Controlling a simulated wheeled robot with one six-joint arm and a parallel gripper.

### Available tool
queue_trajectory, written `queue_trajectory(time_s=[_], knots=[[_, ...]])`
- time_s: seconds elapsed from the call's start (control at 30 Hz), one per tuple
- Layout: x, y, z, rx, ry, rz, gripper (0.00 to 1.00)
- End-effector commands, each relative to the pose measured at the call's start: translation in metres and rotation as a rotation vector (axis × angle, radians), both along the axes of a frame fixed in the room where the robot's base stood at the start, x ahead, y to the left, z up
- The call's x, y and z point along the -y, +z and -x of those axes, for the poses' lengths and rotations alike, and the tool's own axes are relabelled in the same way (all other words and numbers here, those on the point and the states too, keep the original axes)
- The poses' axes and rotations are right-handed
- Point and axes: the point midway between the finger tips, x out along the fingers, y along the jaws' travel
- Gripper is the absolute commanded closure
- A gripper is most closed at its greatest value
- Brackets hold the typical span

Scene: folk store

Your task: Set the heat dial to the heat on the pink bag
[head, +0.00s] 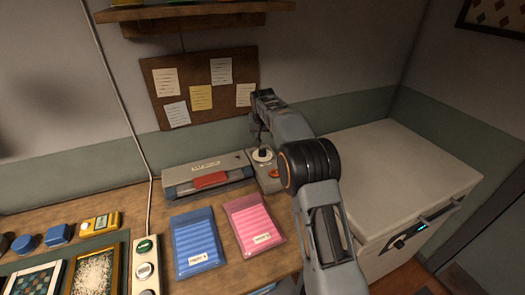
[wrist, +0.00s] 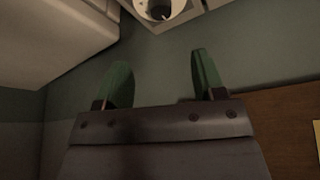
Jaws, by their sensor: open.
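The heat dial (head: 263,154) is a dark knob on a pale round plate, set on a small grey box at the right end of the sealer. It also shows in the wrist view (wrist: 160,9), cut off by the top edge. The pink bag (head: 250,215) lies flat on the bench in front of the dial box. Its white label is too small to read. My gripper (head: 257,135) hangs just above and behind the dial, apart from it. In the wrist view its green fingers (wrist: 162,68) stand wide apart with nothing between them.
The grey sealer (head: 176,189) with a red pad stands left of the dial. A red-orange button (head: 275,173) sits in front of the dial. A blue bag (head: 196,235) lies left of the pink one. A white chest (head: 425,165) stands right, a pinboard (head: 199,116) hangs behind.

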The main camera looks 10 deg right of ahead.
Motion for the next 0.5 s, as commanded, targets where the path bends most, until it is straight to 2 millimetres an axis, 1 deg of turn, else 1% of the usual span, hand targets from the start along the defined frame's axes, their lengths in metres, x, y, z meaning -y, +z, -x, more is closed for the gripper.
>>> queue_trajectory(time_s=[0.17, 0.5], knots=[[0.001, -0.019, -0.011, 0.000, -0.004, 0.000, 0.37], [0.006, -0.078, -0.034, -0.001, -0.004, 0.000, 0.37]])
